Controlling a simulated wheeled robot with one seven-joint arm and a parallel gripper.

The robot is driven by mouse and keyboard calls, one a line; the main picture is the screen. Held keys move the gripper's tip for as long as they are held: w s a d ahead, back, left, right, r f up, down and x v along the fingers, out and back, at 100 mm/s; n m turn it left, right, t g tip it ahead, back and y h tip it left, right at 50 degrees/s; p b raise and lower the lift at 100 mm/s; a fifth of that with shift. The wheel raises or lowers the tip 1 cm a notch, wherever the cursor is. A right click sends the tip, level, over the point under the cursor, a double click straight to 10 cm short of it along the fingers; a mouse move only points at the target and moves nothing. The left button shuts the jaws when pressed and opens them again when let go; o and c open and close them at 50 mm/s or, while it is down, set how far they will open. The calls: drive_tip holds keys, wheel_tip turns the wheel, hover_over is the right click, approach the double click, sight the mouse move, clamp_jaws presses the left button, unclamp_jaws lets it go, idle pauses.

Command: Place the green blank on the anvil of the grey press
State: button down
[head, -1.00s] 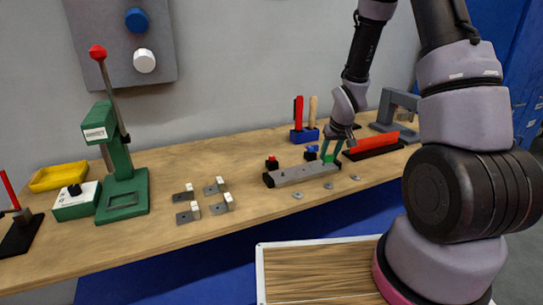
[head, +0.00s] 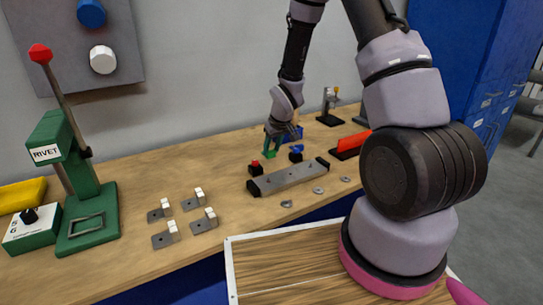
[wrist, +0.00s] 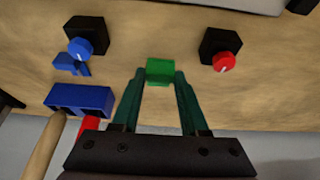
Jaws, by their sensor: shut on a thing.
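My gripper (wrist: 161,78) is shut on the green blank (wrist: 160,70), a small bright green block between its fingertips in the wrist view. In the head view my gripper (head: 270,152) points down over the bench, behind the long grey bar. There the blank cannot be told apart from the green fingers. Whether the blank touches the bench is unclear. No grey press is clearly visible now; my arm covers part of the back right of the bench. A dark stand with a grey upright (head: 329,104) shows there, too small to identify.
The grey bar (head: 288,178) lies near the front, with a red-knob block (wrist: 221,48) and a blue-knob block (wrist: 84,39) behind it. A blue holder (wrist: 80,98), a red-orange piece (head: 352,142), a green RIVET press (head: 88,205) and several small plates (head: 168,235) stand around.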

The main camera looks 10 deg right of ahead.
sight(272, 155)
drive_tip(key=shift+f, duration=1.45)
drive_tip(key=shift+f, duration=0.15)
drive_tip(key=shift+c, duration=2.1)
unclamp_jaws()
